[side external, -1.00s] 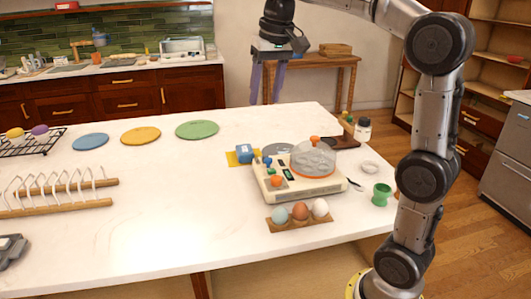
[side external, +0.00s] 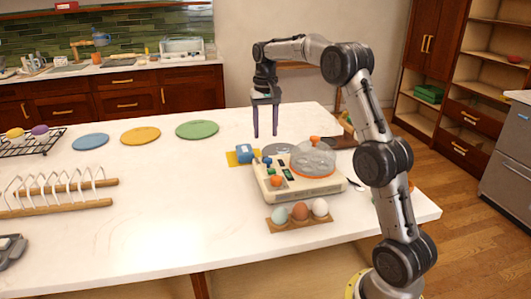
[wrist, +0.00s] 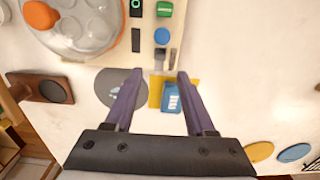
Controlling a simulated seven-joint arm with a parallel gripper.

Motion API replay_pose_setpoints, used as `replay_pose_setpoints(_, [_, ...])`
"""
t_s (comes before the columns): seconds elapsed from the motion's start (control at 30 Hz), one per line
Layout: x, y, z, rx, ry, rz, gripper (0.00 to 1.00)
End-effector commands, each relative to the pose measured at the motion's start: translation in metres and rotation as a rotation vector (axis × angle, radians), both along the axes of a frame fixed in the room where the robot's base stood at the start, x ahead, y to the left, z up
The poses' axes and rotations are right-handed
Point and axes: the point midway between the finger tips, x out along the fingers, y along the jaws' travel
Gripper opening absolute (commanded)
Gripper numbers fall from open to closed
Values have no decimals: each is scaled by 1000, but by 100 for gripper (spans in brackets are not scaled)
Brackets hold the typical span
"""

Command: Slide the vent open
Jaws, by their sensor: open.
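The cream egg cooker (side external: 318,188) stands on the white counter, with a clear domed lid (side external: 313,160) on it. Its control panel has green, blue and orange knobs; the blue knob (wrist: 161,36) shows in the wrist view. Small grey slider-like parts (wrist: 159,55) sit at the panel's edge; I cannot tell which part is the vent. My gripper (side external: 265,132) points down, open and empty, above the counter behind the cooker's left side. In the wrist view my gripper's fingertips (wrist: 160,73) are apart, near that panel edge in the picture.
A blue box (side external: 244,153) on a yellow mat and a grey disc (side external: 278,149) lie behind the cooker. An egg holder (side external: 299,223) with three eggs stands in front. Coloured discs (side external: 197,130) and a wooden rack (side external: 60,193) lie left. The counter's middle is clear.

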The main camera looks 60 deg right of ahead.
Motion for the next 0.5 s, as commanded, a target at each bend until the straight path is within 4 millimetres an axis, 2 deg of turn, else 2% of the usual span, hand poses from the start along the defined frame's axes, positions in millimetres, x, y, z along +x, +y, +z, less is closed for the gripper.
replay_pose_setpoints(0.2, [-1,1,-43,1,3,1,55])
replay_pose_setpoints(0.5, [0,0,-78,0,0,1,55])
